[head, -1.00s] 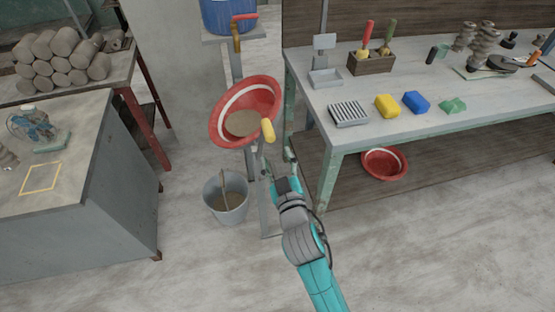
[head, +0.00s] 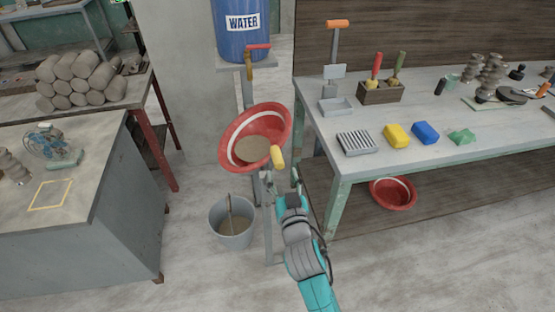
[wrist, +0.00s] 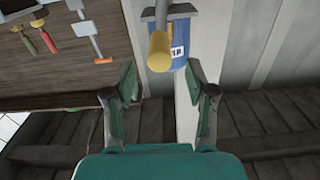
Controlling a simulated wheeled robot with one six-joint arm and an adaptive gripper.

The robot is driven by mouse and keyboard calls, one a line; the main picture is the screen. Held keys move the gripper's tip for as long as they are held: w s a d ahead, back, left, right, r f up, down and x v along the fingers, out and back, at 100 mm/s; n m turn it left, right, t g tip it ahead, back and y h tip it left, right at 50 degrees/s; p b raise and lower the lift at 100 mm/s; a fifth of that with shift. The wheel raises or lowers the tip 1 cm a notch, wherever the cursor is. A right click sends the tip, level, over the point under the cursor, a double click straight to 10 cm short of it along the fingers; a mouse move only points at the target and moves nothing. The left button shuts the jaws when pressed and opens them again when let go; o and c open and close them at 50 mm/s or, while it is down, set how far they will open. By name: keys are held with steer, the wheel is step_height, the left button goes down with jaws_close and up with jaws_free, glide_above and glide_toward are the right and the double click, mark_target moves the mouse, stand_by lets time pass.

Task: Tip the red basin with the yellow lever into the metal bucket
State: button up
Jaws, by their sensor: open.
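The red basin (head: 228,146) has a white inner band and holds grey-brown material. It sits on a stand, its open side facing me. The yellow lever (head: 277,157) is at its lower right edge; in the wrist view its rounded end (wrist: 160,54) points towards me. My gripper (head: 282,179) is open and empty just below and in front of the lever. In the wrist view the lever end is centred just beyond the gap between my fingers (wrist: 160,82), apparently not touching them. The metal bucket (head: 231,236) stands upright on the floor below the basin, with brownish contents and its handle raised.
A green-legged worktable (head: 336,190) with tools and coloured blocks stands close on the right, a second red basin (head: 393,206) on its lower shelf. A grey cabinet (head: 90,235) is at left. A blue water barrel (head: 240,42) stands behind. Floor around the bucket is clear.

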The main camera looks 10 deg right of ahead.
mark_target(277, 160)
steer(key=w, duration=0.7)
jaws_close()
